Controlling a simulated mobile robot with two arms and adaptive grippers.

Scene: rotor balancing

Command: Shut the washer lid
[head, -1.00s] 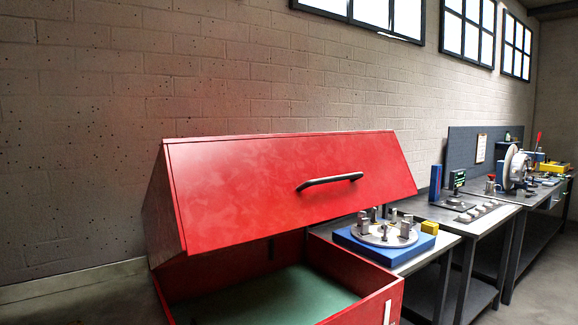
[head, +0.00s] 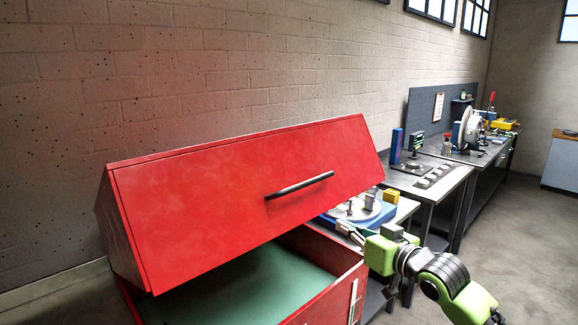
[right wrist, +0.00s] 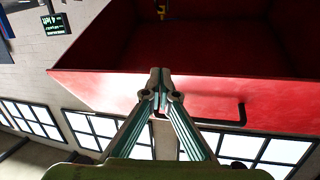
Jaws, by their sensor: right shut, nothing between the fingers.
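The red washer lid (head: 235,195) is raised and tilted over the red washer tub (head: 345,285), leaving a wide gap at the front that shows the green inside (head: 235,290). A black bar handle (head: 300,186) is on the lid's face. My right gripper (head: 345,228) is shut and empty, to the right of the lid and below the handle, apart from it. In the right wrist view its closed fingertips (right wrist: 160,75) show in front of the red lid (right wrist: 200,92), with the handle (right wrist: 215,118) to the right. My left gripper is not in view.
A bench right of the washer holds a blue fixture with a round plate (head: 358,208), partly behind my right gripper. Further benches (head: 432,178) carry instruments and a large disc (head: 468,130) along the wall. The floor at the right is clear.

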